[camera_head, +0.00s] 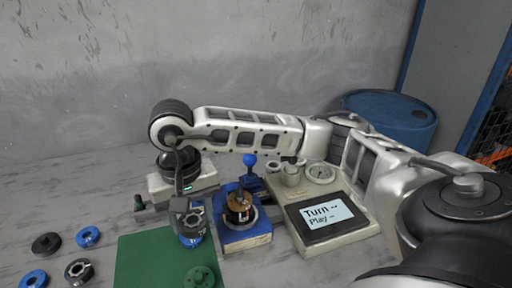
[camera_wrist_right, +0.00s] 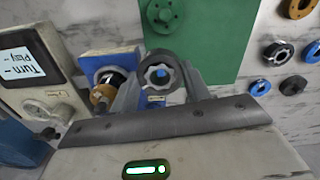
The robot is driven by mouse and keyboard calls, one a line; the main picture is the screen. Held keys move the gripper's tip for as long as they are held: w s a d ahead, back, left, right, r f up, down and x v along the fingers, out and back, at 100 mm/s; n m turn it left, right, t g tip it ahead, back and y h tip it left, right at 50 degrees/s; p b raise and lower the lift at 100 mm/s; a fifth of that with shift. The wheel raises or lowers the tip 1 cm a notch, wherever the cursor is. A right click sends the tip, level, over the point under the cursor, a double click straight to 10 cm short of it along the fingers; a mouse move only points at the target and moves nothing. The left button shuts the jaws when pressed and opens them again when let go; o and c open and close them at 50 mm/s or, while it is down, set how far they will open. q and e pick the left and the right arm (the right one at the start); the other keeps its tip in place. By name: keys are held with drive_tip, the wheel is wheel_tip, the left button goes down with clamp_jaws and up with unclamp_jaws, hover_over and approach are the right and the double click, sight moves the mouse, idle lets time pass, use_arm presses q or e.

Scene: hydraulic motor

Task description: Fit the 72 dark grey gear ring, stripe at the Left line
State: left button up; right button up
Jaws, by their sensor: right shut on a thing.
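My right gripper (camera_head: 190,216) is shut on a dark grey ring (camera_wrist_right: 160,74) with a toothed, lighter inner edge; the ring sits between the two fingers (camera_wrist_right: 160,88). In the head view the held ring (camera_head: 194,220) is above the mat's right edge, just left of the motor. The motor is a blue block (camera_head: 246,239) with a copper-brown core and shaft (camera_head: 240,206) standing upright; its core (camera_wrist_right: 103,94) also shows left of the gripper in the wrist view. Ring and motor are apart. I cannot make out the stripe or the Left line. My left gripper is not in view.
A green mat (camera_head: 142,258) bears a green disc (camera_head: 199,277). Loose rings lie left: black (camera_head: 46,243), blue (camera_head: 88,236), grey (camera_head: 78,270) and another blue (camera_head: 33,279). A panel with a "Turn / Play" screen (camera_head: 325,213) and a blue-knobbed lever (camera_head: 250,161) stand beside the motor.

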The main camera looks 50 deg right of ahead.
sight(239, 188)
drive_tip(key=d+r+m, duration=0.1)
drive_tip(key=d+m, duration=0.3)
drive_tip(key=m, duration=0.2)
drive_tip(key=d+r+m, duration=0.2)
drive_tip(key=d+m, duration=0.2)
drive_tip(key=m, duration=0.2)
drive_tip(key=d+r+m+p, duration=0.1)
drive_tip(key=d+r+m, duration=0.1)
drive_tip(key=d+m, duration=0.2)
drive_tip(key=shift+w+r+m, duration=0.15)
drive_tip(key=shift+w+m, duration=0.05)
drive_tip(key=shift+m, duration=0.45)
drive_tip(key=shift+w+r+m, duration=0.1)
drive_tip(key=shift+w+m, duration=0.05)
drive_tip(key=shift+m, duration=0.5)
drive_tip(key=shift+d+r+m, duration=0.1)
drive_tip(key=shift+d+m, duration=0.3)
drive_tip(key=shift+m, duration=0.2)
drive_tip(key=shift+f+b, duration=0.85)
drive_tip(key=shift+f, duration=0.45)
drive_tip(key=shift+f+b, duration=0.4)
drive_tip(key=shift+b, duration=0.1)
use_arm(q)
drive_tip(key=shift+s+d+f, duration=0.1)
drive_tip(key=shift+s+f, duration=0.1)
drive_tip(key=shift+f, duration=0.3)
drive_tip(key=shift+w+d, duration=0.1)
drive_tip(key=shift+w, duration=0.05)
